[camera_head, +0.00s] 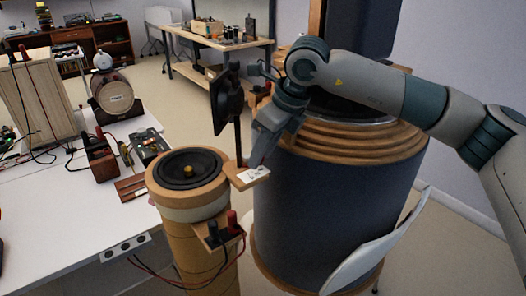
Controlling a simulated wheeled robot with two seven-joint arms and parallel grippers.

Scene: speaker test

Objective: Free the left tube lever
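A tan tube (203,250) stands at the front with a black speaker cone (187,168) in its top. A small wooden plate with a white label (254,175) sticks out from its right side near the rim. A dark upright rod with a black square head (228,103) rises by that plate. I cannot tell for sure which part is the lever. My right gripper (258,160) comes in from the right and points down, its tips at or just above the plate. Its finger gap and any contact are unclear. My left gripper is out of view.
Red and black terminals (222,228) with wires sit on the tube's front. A large dark drum with wooden rings (315,215) stands close on the right. A white bench (60,230) with wooden boxes and tools lies left. Open floor (185,115) lies behind.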

